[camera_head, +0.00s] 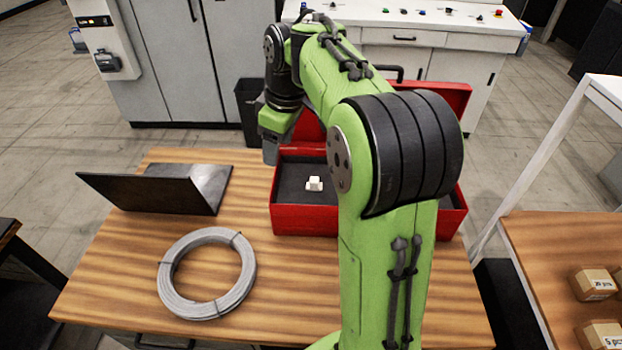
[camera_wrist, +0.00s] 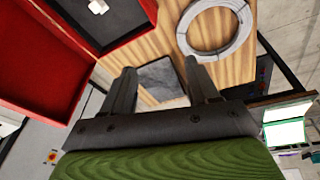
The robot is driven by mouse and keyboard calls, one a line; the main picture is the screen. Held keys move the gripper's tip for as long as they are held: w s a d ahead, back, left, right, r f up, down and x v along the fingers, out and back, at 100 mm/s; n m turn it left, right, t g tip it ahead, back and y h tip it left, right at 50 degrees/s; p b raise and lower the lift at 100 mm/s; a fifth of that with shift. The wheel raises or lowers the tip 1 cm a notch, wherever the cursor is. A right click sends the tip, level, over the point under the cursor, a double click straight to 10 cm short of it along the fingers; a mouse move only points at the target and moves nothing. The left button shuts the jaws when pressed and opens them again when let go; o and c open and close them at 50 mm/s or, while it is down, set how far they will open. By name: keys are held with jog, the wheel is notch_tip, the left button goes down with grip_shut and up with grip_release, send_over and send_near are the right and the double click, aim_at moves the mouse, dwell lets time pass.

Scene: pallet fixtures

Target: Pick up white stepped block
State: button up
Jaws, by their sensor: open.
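The white stepped block (camera_head: 314,184) is small and sits on the dark floor of the open red toolbox (camera_head: 305,220). In the wrist view the block (camera_wrist: 98,6) shows at the top edge, partly cut off, inside the red box (camera_wrist: 127,43). My gripper (camera_wrist: 160,78) is open and empty, with its two dark fingers apart. In the head view my gripper (camera_head: 270,152) is at the box's back left corner, above and to the left of the block. My arm hides the middle and right part of the box.
A coil of grey cable (camera_head: 207,274) lies on the wooden table (camera_head: 120,290) at the front left. A dark angled metal plate (camera_head: 150,192) stands behind it. The box's red walls and raised lid (camera_head: 440,97) surround the block. Small cartons (camera_head: 594,284) are on another table at the right.

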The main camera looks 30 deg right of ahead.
jog(key=w+d+f+n+y, duration=0.15)
jog(key=w+d+f, duration=0.3)
jog(key=d, duration=0.45)
jog(key=n+p, duration=0.1)
jog(key=n, duration=0.1)
send_near(316, 179)
jog(key=shift+g+y, duration=0.3)
jog(key=shift+y, duration=0.05)
jog(key=x, duration=1)
jog(key=shift+w+d, duration=0.25)
grip_shut()
notch_tip(316, 179, up, 10)
